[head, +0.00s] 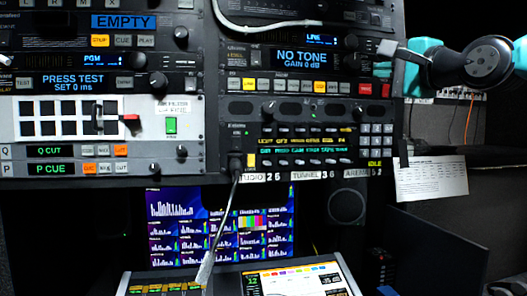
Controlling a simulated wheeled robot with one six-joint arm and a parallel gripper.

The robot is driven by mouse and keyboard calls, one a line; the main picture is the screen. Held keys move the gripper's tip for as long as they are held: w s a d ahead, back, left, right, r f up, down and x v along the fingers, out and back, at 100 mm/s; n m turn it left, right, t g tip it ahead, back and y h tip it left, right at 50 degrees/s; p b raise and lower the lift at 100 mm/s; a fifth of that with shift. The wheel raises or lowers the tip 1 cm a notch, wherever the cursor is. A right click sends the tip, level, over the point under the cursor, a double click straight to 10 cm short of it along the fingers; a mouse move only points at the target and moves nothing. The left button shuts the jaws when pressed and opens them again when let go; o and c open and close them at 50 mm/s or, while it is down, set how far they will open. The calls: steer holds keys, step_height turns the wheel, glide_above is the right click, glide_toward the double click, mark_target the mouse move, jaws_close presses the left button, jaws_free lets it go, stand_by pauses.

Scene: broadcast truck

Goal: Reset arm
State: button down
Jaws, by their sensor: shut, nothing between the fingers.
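My gripper (386,47) shows at the upper right, at the end of my teal and black arm, which enters from the right edge. Its pale fingertips are shut with nothing between them. They point left, in front of or beside the right edge of the equipment rack (307,108). I cannot tell the exact gap to the rack face.
A grey cable (222,222) hangs from a socket low on the rack to the consoles below. A white cable (262,25) loops across the top. A multi-graph monitor (220,226), a lit touchscreen (300,281) and a paper sheet (431,178) stand lower down.

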steer(key=s+a+f+n+g+b, duration=0.1)
steer(key=s+a+f+n+g, duration=0.2)
steer(key=f, duration=0.6)
steer(key=s+a+f+n+g+b, duration=0.2)
steer(key=s+a+f+n+g, duration=0.1)
steer(key=f, duration=0.5)
steer(key=s+a+f+n+g+b, duration=0.1)
steer(key=s+a+f+n+g, duration=0.15)
steer(key=f, duration=0.65)
steer(key=s+f+n+g+h+b, duration=0.3)
steer(key=s+f+n+g, duration=0.6)
steer(key=s+f, duration=1.1)
steer(key=shift+s+n+h, duration=0.4)
steer(key=shift+s+n, duration=0.15)
steer(key=shift+n, duration=0.6)
steer(key=shift+g, duration=0.25)
